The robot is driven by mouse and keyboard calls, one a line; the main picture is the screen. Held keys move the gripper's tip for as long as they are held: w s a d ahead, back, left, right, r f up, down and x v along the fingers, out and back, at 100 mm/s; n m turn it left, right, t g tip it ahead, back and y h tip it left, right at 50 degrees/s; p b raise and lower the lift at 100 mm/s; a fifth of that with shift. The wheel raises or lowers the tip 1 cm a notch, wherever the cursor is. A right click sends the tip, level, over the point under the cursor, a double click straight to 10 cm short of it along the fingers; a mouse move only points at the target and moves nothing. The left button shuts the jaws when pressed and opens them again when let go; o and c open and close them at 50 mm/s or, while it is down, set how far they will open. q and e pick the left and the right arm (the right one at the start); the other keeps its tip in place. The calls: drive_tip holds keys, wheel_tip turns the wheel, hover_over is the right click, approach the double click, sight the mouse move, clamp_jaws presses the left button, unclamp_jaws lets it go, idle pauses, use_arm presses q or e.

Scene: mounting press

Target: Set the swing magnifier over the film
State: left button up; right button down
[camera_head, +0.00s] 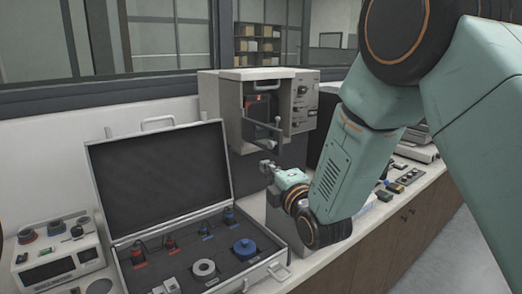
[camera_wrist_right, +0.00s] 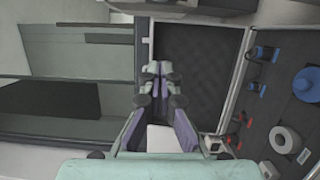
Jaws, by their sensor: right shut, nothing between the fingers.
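The grey mounting press (camera_head: 222,100) stands at the back of the bench with an opening in its front. A dark hinged frame (camera_head: 262,133), which may be the swing magnifier, sticks out at the front of this opening. I cannot make out a lens clearly. A small reddish patch shows inside the opening, but I cannot tell whether it is the film. My right gripper (camera_head: 267,168) is just below the dark frame, apparently apart from it. In the right wrist view its fingers (camera_wrist_right: 160,70) are together with nothing between them. My left gripper is out of view.
An open case (camera_head: 150,240) with a dark raised lid (camera_head: 160,178) holds several red and blue parts, a white ring (camera_head: 204,268) and a blue knob (camera_head: 245,248). A white instrument (camera_head: 55,258) stands at left. Small items lie on the bench to the right, beyond my arm.

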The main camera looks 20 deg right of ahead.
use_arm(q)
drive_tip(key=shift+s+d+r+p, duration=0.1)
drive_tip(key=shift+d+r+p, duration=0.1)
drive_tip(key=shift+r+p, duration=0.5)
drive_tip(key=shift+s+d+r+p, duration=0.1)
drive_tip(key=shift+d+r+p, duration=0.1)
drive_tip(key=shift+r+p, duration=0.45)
use_arm(e)
drive_tip(key=w+d, duration=0.3)
drive_tip(key=w, duration=0.8)
drive_tip(key=shift+w+d+r, duration=0.15)
drive_tip(key=shift+d, duration=0.05)
